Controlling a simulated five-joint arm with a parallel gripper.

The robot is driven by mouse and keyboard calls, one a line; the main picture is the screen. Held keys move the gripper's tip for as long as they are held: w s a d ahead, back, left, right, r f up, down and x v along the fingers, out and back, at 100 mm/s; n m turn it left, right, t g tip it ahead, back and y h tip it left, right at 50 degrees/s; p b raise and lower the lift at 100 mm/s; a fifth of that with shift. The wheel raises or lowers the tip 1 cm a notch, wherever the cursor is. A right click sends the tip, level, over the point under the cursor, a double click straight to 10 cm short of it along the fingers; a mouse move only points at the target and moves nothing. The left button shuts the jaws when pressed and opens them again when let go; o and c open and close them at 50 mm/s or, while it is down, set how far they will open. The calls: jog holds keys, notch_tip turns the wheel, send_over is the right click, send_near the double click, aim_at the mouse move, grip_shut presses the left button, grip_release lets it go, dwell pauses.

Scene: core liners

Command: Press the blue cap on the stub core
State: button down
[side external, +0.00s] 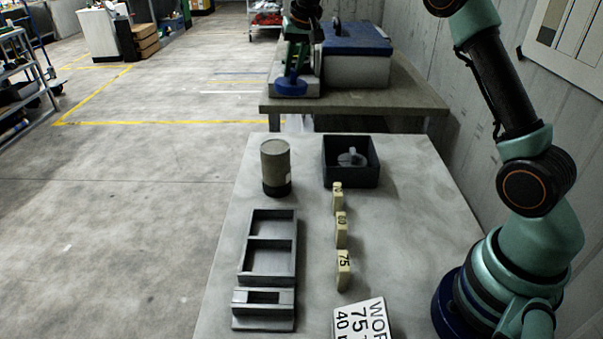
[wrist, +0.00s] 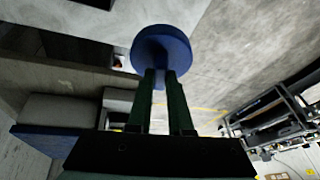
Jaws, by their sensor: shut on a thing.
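The stub core (side external: 275,158) is a grey-brown cylinder with a black lower band, upright at the far left of the grey table. The blue cap (side external: 291,87) is a round disc with a raised grip. My gripper (side external: 297,66) is shut on that grip and holds the cap in the air, above and slightly right of the core in the picture, clear of it. In the wrist view the cap (wrist: 163,48) sits at the tips of my green fingers (wrist: 161,76). The core's top is bare; I cannot make out the core in the wrist view.
A dark box (side external: 375,178) holding a grey piece stands right of the core. A dark compartment tray (side external: 242,268) lies in front. Several numbered yellow blocks (side external: 342,272) and a sign (side external: 362,320) are on the table. A back bench (side external: 410,100) holds a blue-lidded case (side external: 358,68).

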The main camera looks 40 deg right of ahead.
jog(key=shift+s+a+r+n, duration=0.15)
jog(key=shift+a+r, duration=0.1)
jog(key=shift+r, duration=0.35)
jog(key=shift+s+a+r+n, duration=0.15)
jog(key=shift+a+r, duration=0.1)
jog(key=shift+r, duration=0.3)
jog(key=s+a+n+y, duration=0.1)
jog(key=s+a+n, duration=0.6)
jog(key=a, duration=0.4)
jog(key=shift+n, duration=0.6)
jog(key=shift+w+f, duration=0.15)
jog(key=shift+f, duration=1.55)
jog(key=shift+w+f, duration=0.2)
jog(key=shift+f, duration=1.55)
jog(key=shift+w+f, duration=0.15)
jog(key=shift+f, duration=1.55)
jog(key=shift+a, duration=0.2)
jog(key=shift+f, duration=1.15)
jog(key=shift+c, duration=1.4)
grip_release()
